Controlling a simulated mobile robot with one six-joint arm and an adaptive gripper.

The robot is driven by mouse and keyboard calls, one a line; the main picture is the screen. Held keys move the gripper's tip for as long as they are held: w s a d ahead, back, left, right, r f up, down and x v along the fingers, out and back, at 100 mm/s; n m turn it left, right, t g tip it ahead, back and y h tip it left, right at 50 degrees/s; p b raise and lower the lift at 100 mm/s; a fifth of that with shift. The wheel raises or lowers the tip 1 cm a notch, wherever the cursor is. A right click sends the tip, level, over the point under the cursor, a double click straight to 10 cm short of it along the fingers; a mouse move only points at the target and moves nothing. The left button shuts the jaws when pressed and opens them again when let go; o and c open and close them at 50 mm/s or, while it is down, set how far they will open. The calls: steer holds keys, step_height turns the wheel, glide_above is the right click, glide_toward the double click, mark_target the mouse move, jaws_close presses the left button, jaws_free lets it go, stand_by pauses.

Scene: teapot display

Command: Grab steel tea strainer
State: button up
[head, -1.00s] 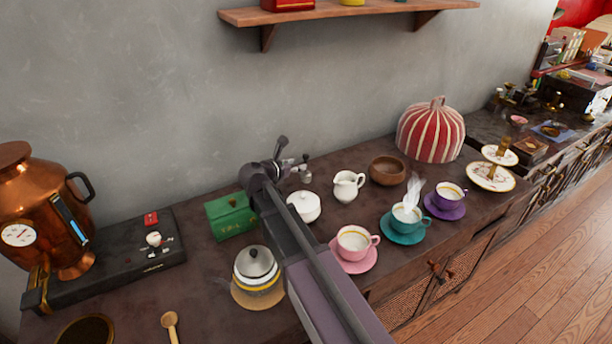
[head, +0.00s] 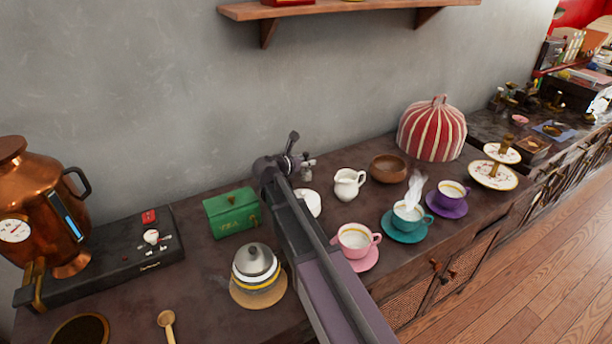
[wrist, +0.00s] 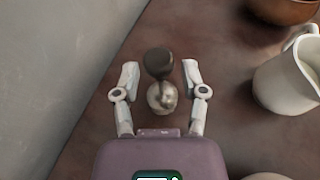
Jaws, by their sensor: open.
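The steel tea strainer (wrist: 162,97) shows in the wrist view as a rounded, shiny metal piece with a dark round-ended part above it. It is between the two fingers of my gripper (wrist: 160,72). The fingers are open, one on each side, with a visible gap to the strainer on both sides. How high the fingers are relative to it is hard to tell. In the head view my arm reaches over the counter toward the wall, and I cannot make out the strainer clearly there.
A white creamer (head: 348,184) and a wooden bowl (head: 388,168) stand right of my gripper. A green tea box (head: 231,212) is to the left. A white lidded bowl (head: 310,202) is partly behind my arm. A pink cup (head: 354,240) is near the front. The wall (wrist: 50,60) is close.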

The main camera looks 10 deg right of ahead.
steer(key=shift+w+d+f, duration=0.1)
steer(key=shift+w+d, duration=0.1)
steer(key=shift+d, duration=0.05)
steer(key=shift+c, duration=0.2)
jaws_close()
